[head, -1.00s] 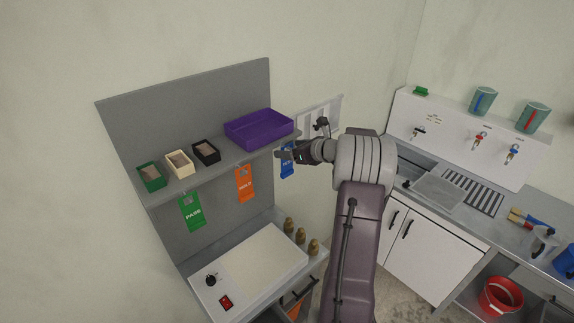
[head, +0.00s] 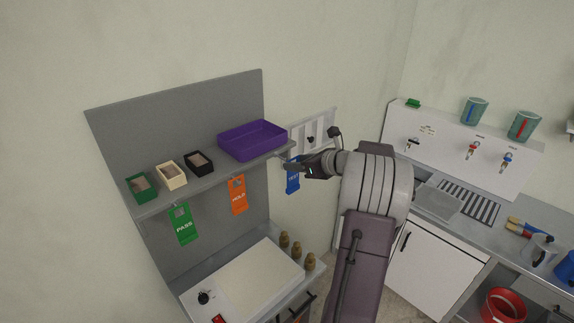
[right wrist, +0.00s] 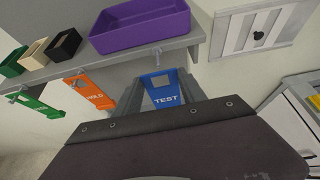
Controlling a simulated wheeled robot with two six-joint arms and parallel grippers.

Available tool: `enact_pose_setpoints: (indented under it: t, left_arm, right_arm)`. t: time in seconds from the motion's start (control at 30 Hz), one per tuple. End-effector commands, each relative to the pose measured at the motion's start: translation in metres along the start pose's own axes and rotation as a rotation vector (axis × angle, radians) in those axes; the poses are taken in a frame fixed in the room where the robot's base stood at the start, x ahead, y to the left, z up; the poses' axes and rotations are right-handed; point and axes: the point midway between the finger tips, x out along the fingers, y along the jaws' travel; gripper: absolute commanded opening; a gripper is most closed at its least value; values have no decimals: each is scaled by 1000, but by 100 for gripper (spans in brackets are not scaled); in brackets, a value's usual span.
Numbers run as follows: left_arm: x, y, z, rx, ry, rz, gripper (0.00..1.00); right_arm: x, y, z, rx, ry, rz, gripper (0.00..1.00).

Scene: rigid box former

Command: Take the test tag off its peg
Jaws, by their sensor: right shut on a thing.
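The blue test tag (head: 293,180) is below the right end of the shelf. It also shows in the right wrist view (right wrist: 166,98), with its lettering facing me. My right gripper (head: 287,164) is shut on the tag near its upper part, with a finger on each side of it. The peg (right wrist: 157,54) sticks out from the shelf edge just beyond the tag's top. A small gap shows between peg and tag in the wrist view, so the tag looks off the peg. My left gripper is not in view.
An orange hold tag (head: 238,195) and a green pass tag (head: 183,225) hang farther left along the shelf (head: 222,176). A purple tray (head: 252,142) stands on the shelf above. Brass-coloured weights (head: 297,250) stand below. A white slotted panel (head: 313,132) is on the wall.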

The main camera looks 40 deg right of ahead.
Motion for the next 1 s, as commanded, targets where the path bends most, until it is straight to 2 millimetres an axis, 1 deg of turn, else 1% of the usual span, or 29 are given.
enact_pose_setpoints:
  t: [0.03, 0.1, 0.2, 0.3, 0.4, 0.5, 0.6, 1.0]
  left_arm:
    - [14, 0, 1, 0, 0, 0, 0]
    - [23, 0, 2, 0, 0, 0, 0]
    - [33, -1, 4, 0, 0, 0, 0]
    - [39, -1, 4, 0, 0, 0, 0]
    - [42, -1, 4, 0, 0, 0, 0]
    - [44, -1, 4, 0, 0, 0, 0]
    - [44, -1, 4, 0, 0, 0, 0]
    - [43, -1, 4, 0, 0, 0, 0]
  right_arm:
    - [-12, -2, -13, 1, -2, -7, 0]
    - [-33, -2, -24, 2, -2, -8, 0]
    - [-62, -1, -37, 1, 0, -7, 0]
    - [-85, -1, -46, 1, 0, -6, 0]
    - [-100, -1, -51, 1, 0, -3, 0]
    - [-108, 0, -54, 1, -1, -1, 0]
    - [-112, 0, -54, 1, 0, 0, 0]
    - [-112, 0, -54, 0, 0, 0, 0]
